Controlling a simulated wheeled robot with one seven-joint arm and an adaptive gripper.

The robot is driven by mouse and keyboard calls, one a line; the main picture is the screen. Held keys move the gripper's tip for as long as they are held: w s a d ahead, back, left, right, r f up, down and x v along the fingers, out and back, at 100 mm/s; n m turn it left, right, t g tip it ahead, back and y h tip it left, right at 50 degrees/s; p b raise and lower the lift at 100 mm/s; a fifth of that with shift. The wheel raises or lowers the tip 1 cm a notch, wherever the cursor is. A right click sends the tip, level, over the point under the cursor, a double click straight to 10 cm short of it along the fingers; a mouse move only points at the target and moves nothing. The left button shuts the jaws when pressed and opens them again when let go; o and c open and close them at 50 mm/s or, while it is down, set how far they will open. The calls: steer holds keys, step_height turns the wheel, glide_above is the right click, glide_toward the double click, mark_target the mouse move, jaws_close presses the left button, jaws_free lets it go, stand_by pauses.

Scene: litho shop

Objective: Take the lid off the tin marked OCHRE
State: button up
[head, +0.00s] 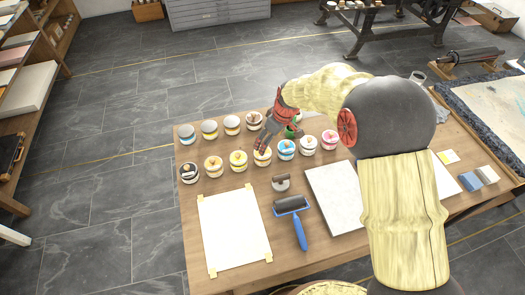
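Small white tins with coloured marks stand in two rows on the wooden table. In the front row, a tin with an orange-yellow mark (214,167) and a yellow one (238,161) stand left of my gripper. Their lettering is too small to read, so I cannot tell which is OCHRE. My gripper (264,146) reaches down from the right, with its dark fingers close over a front-row tin (262,157). I cannot tell whether they touch it or how far apart they are. My arm and gripper hide part of the back row.
Bare wood separates the tins from the sheet.

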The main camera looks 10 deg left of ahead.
mark_target(266, 155)
steer(key=x, duration=0.4)
steer(key=shift+s+a+r+b, duration=0.1)
steer(key=shift+a+b, duration=0.1)
steer(key=shift+b, duration=0.15)
steer(key=shift+b+x, duration=0.85)
steer(key=shift+x, duration=1.8)
steer(key=shift+c, duration=0.8)
steer(key=c, duration=0.8)
steer(key=shift+c, duration=0.4)
